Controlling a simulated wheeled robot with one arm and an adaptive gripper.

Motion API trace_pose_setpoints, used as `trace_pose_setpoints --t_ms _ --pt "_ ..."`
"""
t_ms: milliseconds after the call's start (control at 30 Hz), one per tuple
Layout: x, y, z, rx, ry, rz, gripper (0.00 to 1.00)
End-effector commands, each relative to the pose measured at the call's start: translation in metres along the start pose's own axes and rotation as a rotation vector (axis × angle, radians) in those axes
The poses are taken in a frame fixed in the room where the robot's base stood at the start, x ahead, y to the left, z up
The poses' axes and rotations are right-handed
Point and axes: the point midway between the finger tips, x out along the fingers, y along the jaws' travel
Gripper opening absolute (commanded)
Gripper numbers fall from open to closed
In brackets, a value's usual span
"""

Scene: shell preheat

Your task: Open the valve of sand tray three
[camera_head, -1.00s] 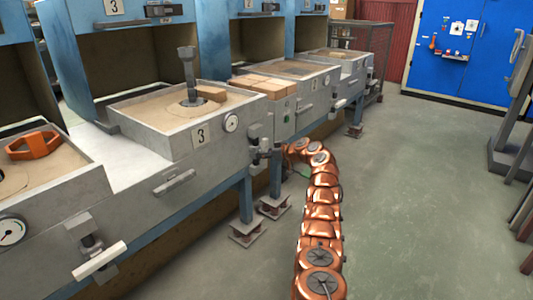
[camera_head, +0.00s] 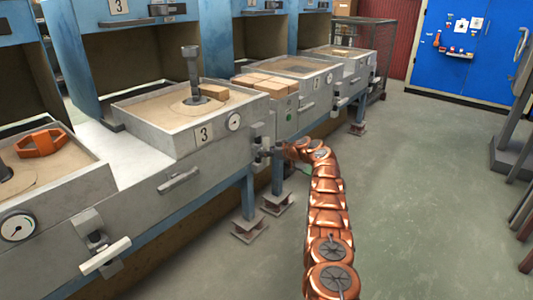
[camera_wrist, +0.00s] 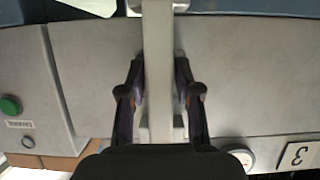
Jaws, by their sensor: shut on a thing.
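Sand tray three (camera_head: 165,148) is a grey metal box filled with sand, with a "3" plate (camera_head: 204,134) and a round gauge (camera_head: 234,121) on its front. Its valve (camera_head: 257,146) is at the right end of the front. My gripper (camera_head: 270,152) reaches it from the right; the valve's handle is mostly hidden there. In the wrist view, which is upside down, my gripper (camera_wrist: 159,90) has a finger on each side of the pale grey handle bar (camera_wrist: 158,65) and is shut on it. The "3" plate shows in the wrist view (camera_wrist: 299,155).
A dark post (camera_head: 191,70) and a brown block (camera_head: 215,91) stand in tray three's sand. Another tray with an orange ring (camera_head: 39,143) and its own valve (camera_head: 100,250) is at the left.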

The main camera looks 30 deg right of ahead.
Motion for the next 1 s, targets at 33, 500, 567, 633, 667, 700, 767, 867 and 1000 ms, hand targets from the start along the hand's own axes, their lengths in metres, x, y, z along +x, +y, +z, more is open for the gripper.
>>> trace_pose_setpoints --t_ms 33,500,567,633,667,700,767,867,1000 --pt "-0.0009 0.0002 0.0032 0.001 -0.005 -0.003 0.00" --pt "0.0002 -0.0005 0.0009 0.000 -0.002 -0.002 0.50" --pt "0.0001 -0.0003 0.0009 0.000 -0.001 -0.002 0.50" --pt "-0.0005 0.0001 0.0008 0.000 -0.001 -0.001 0.50" --pt "-0.0008 0.0002 0.0007 0.000 -0.001 -0.002 0.50" --pt "-0.0013 0.0004 0.0006 -0.001 0.000 -0.002 0.50" --pt "-0.0023 0.0006 0.0009 -0.001 -0.001 -0.003 0.50" --pt "-0.0047 0.0014 0.0013 -0.003 -0.001 -0.001 0.50" --pt "-0.0087 0.0012 0.0014 -0.002 0.000 0.000 0.50"
